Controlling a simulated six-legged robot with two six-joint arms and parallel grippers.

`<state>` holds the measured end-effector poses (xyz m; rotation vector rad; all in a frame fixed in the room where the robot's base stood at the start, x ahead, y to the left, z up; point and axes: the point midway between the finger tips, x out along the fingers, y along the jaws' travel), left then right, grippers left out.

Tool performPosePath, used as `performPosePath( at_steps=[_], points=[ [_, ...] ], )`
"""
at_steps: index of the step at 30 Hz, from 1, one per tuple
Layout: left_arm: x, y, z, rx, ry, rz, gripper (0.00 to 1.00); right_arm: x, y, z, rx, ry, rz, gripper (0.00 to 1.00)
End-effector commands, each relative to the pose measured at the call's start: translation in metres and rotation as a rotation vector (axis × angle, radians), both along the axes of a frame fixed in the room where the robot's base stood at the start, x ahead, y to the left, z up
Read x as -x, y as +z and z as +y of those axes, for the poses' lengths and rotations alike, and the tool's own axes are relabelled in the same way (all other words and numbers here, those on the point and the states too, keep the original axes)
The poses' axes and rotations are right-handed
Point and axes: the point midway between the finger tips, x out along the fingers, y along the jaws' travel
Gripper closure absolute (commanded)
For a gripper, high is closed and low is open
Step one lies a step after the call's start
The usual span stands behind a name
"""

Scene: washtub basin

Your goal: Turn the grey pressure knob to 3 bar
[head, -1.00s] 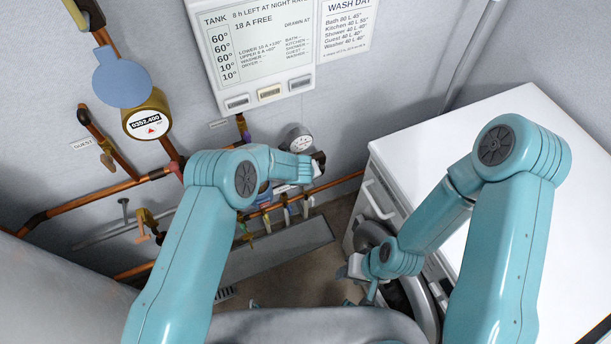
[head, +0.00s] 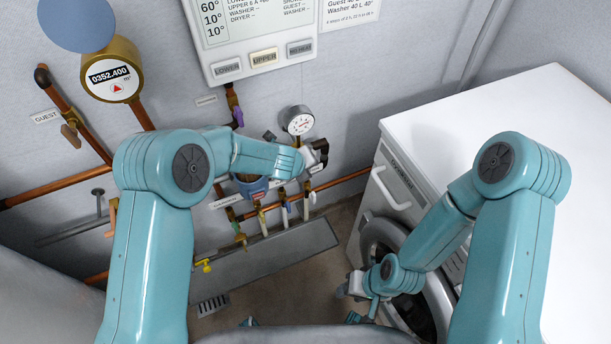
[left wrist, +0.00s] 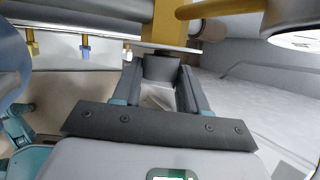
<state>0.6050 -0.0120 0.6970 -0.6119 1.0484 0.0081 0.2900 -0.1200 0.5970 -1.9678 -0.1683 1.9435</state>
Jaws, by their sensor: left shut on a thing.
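The grey pressure knob (left wrist: 160,68) shows in the left wrist view as a dark grey block below a brass fitting. My left gripper (left wrist: 158,84) has one finger on each side of it and is shut on it. In the head view my left gripper (head: 316,155) is at the pipework just below the round pressure gauge (head: 299,121), and I cannot make out the knob there. The gauge needle is too small to read surely. My right gripper (head: 357,286) hangs low before the washer, and its finger opening is unclear.
A white washer (head: 470,130) stands at the right. Copper pipes and several small valves (head: 284,212) line the wall below my left gripper. A brass water meter (head: 113,72) is at the upper left, and a panel (head: 262,55) hangs above.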

Motion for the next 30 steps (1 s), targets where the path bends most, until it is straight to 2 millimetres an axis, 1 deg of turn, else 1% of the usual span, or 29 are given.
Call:
performPosePath(
  at_steps=[1, 3, 14, 15, 17, 26, 29, 30],
  points=[
    [-0.002, -0.005, 0.002, 0.004, 0.001, -0.010, 0.88, 0.000, -0.013, 0.000, 0.000, 0.000, 0.000, 0.57],
    [-0.001, -0.003, 0.003, 0.011, 0.001, -0.013, 0.88, 0.000, -0.016, 0.000, 0.000, 0.000, 0.000, 0.57],
    [0.000, 0.000, 0.003, 0.016, 0.001, -0.012, 0.88, 0.000, -0.016, 0.000, 0.000, 0.000, -0.001, 0.57],
    [0.000, 0.000, 0.003, 0.016, 0.001, -0.011, 0.54, 0.000, -0.016, 0.000, 0.000, 0.000, -0.001, 0.57],
    [0.001, 0.000, 0.003, 0.017, 0.002, -0.011, 0.34, 0.000, -0.016, 0.000, 0.000, 0.000, -0.001, 0.57],
    [0.001, 0.002, 0.002, 0.018, 0.000, -0.010, 0.34, 0.000, -0.014, 0.000, 0.000, 0.000, 0.000, 0.57],
    [0.001, 0.012, 0.001, 0.019, 0.000, -0.010, 0.34, 0.000, -0.006, 0.000, 0.000, 0.000, 0.000, 0.57],
    [0.001, 0.020, 0.001, 0.019, 0.001, -0.010, 0.34, 0.000, 0.000, 0.000, 0.000, 0.000, 0.000, 0.57]
  ],
)
